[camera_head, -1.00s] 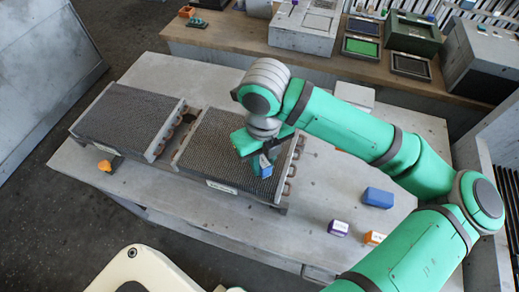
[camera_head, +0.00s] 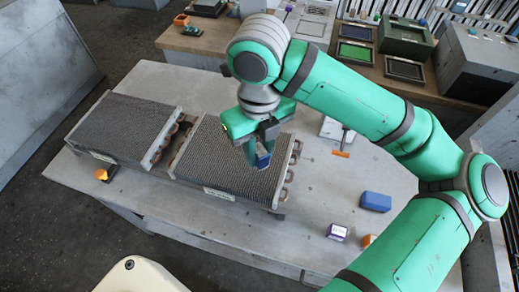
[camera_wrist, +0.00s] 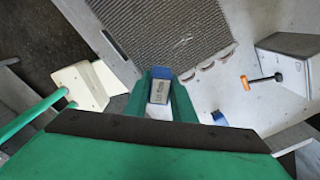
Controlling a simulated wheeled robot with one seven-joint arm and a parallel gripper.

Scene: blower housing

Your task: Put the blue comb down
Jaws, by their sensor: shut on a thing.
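My gripper (camera_head: 258,158) is shut on the blue comb (camera_head: 263,161), a small blue piece with a pale label. My gripper holds it above the right-hand finned coil block, near that block's right part. In the wrist view the comb (camera_wrist: 161,73) sits between the two green fingers (camera_wrist: 160,98), its labelled face toward the camera. Its lower end is partly hidden, and I cannot tell how far it is from the fins.
Two finned coil blocks, left (camera_head: 125,124) and right (camera_head: 222,150), lie on a grey table (camera_head: 310,200). An orange-handled tool (camera_head: 341,153) lies behind. Table between is clear.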

